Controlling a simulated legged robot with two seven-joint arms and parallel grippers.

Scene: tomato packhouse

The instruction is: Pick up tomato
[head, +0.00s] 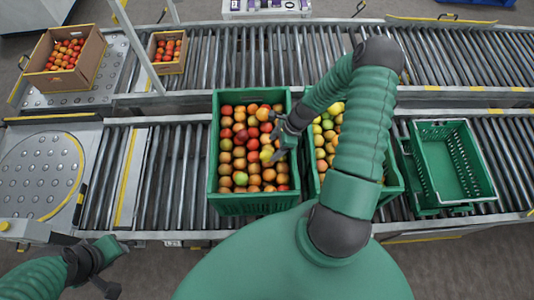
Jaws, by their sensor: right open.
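A green crate (216,150) full of red, orange and yellow-green tomatoes (240,150) stands on the near roller conveyor, left of the picture's middle. My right gripper (270,147) is open over the right side of this crate, close to the tomatoes. I cannot tell whether its fingers touch one. A second green crate (395,184) with yellow and orange tomatoes (321,150) stands to the right, partly hidden by my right arm. My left gripper (115,268) is at the lower left, away from the crates; its fingers are too unclear to read.
An empty green crate (465,201) stands on the conveyor at the right. Cardboard boxes of tomatoes stand at the far left (90,66) and on the far conveyor (168,70). The near rollers (168,165) left of the crates are bare. A metal post (140,50) rises at the upper left.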

